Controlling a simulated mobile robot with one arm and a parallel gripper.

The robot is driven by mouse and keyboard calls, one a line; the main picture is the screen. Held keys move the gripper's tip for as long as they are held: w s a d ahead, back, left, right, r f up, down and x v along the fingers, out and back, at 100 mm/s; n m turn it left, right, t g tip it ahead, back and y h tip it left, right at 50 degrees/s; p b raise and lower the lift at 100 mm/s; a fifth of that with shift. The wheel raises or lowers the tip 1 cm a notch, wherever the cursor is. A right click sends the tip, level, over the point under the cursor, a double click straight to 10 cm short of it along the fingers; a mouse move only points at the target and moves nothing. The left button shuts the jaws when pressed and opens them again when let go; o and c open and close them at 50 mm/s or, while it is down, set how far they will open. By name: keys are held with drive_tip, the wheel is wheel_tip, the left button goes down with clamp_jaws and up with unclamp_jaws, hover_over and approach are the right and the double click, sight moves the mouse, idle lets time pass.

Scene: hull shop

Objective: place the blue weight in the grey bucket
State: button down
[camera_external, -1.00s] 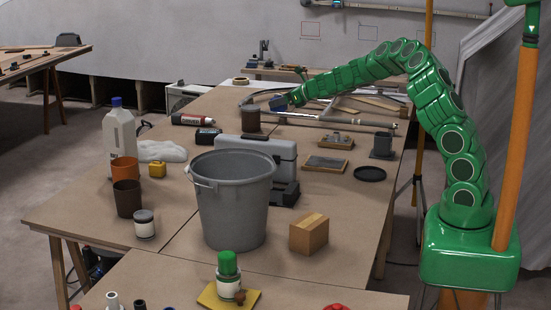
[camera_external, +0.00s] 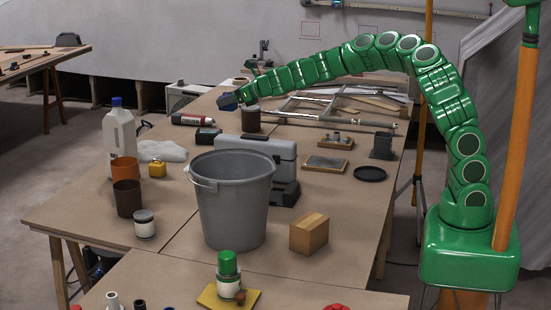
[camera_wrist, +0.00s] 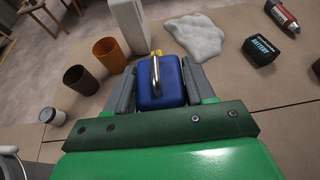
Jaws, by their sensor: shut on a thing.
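The blue weight (camera_wrist: 160,82) is a small blue block with a metal loop handle on top. My gripper (camera_wrist: 162,85) is shut on it, with one grey finger on each side in the wrist view. In the external view the gripper (camera_external: 236,98) holds the blue weight (camera_external: 228,101) in the air above the far part of the table, left of the dark brown cup. The grey bucket (camera_external: 231,215) stands upright and open on the table, nearer the camera than the gripper. Only a corner of the bucket shows at the lower left in the wrist view.
A grey case (camera_external: 268,150) stands right behind the bucket. A white jug (camera_external: 121,145), orange cup (camera_external: 124,170), brown cup (camera_external: 128,199) and lidded jar (camera_external: 144,226) stand to its left. A cardboard box (camera_external: 309,234) sits to its right. A dark brown cup (camera_external: 250,122) stands near the gripper.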

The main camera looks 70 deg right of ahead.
drive_tip(key=a+r, duration=0.3)
drive_tip(key=a, duration=0.8)
drive_tip(key=a+r, duration=0.3)
drive_tip(key=a, duration=0.8)
drive_tip(key=s+a+f+n+y, duration=0.1)
drive_tip(key=s+a+f+y, duration=0.15)
drive_tip(key=a, duration=0.85)
drive_tip(key=s+a+f+n+y, duration=0.1)
drive_tip(key=s+a+f+n, duration=0.15)
drive_tip(key=a, duration=0.75)
drive_tip(key=s+a+f, duration=0.5)
drive_tip(key=s+a, duration=0.3)
drive_tip(key=s+a+f, duration=0.5)
drive_tip(key=s+a, duration=0.2)
drive_tip(key=a, duration=0.1)
drive_tip(key=shift+s+d+f+m+h, duration=0.15)
drive_tip(key=shift+d+f+m+h, duration=0.7)
drive_tip(key=shift+f, duration=2.1)
drive_tip(key=shift+s+d+f+m+h, duration=0.2)
drive_tip(key=shift+d+f, duration=1.2)
drive_tip(key=shift+f, duration=1.55)
drive_tip(key=shift+s+d+f+m+h, duration=0.15)
drive_tip(key=shift+d+f+m+h, duration=0.7)
drive_tip(key=shift+f, duration=2.1)
drive_tip(key=shift+d+n+y, duration=0.3)
drive_tip(key=shift+n+y, duration=0.05)
drive_tip(key=shift+c, duration=2)
unclamp_jaws()
drive_tip(key=shift+f, duration=0.15)
